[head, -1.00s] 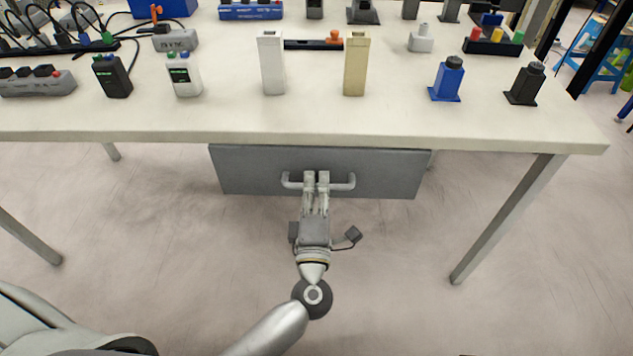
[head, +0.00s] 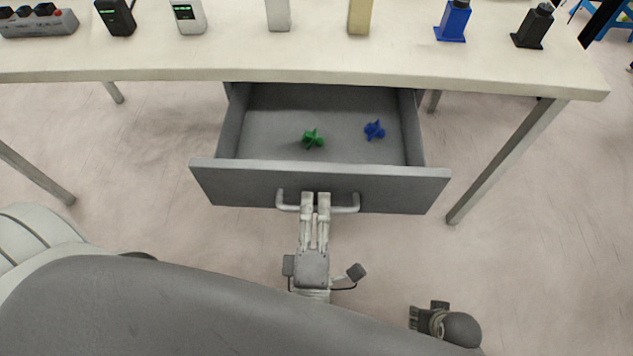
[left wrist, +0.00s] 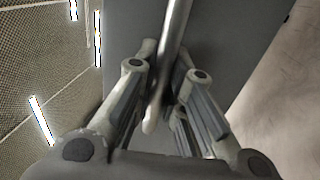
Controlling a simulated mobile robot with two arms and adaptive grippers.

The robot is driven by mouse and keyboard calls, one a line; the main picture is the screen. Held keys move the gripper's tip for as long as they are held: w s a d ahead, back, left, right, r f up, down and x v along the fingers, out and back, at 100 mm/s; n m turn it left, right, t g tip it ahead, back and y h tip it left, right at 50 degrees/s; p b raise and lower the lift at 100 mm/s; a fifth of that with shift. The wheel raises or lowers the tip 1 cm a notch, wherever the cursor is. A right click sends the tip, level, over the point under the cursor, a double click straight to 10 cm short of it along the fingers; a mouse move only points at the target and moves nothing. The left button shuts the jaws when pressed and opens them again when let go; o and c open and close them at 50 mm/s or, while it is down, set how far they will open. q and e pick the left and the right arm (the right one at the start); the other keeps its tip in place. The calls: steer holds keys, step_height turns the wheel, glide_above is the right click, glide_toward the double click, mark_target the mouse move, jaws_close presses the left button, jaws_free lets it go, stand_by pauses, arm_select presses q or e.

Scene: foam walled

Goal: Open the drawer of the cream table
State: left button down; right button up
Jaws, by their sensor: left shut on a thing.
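The cream table (head: 300,62) spans the head view. Its grey drawer (head: 230,185) is pulled well out from under the tabletop, so its inside shows. My left gripper (head: 315,198) is shut on the drawer's pale bar handle (head: 346,209), near the middle of the front panel. In the left wrist view the handle (left wrist: 175,40) runs between the two fingers (left wrist: 160,105). A green piece (head: 313,138) and a blue piece (head: 374,130) lie apart on the drawer floor. My right gripper (head: 416,318) is low at the right, away from the drawer; its jaw opening is unclear.
Several items stand on the tabletop, among them a blue bottle-like item (head: 453,20), a black one (head: 532,26) and a grey box (head: 38,22). A table leg (head: 505,160) stands right of the drawer. The floor to the right is clear.

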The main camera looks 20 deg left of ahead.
arm_select(q)
steer(key=shift+s+d, duration=0.15)
steer(key=shift+s, duration=0.4)
steer(key=c, duration=1.5)
jaws_free()
steer(key=v, duration=0.7)
steer(key=shift+s+f, duration=0.1)
steer(key=shift+s, duration=0.15)
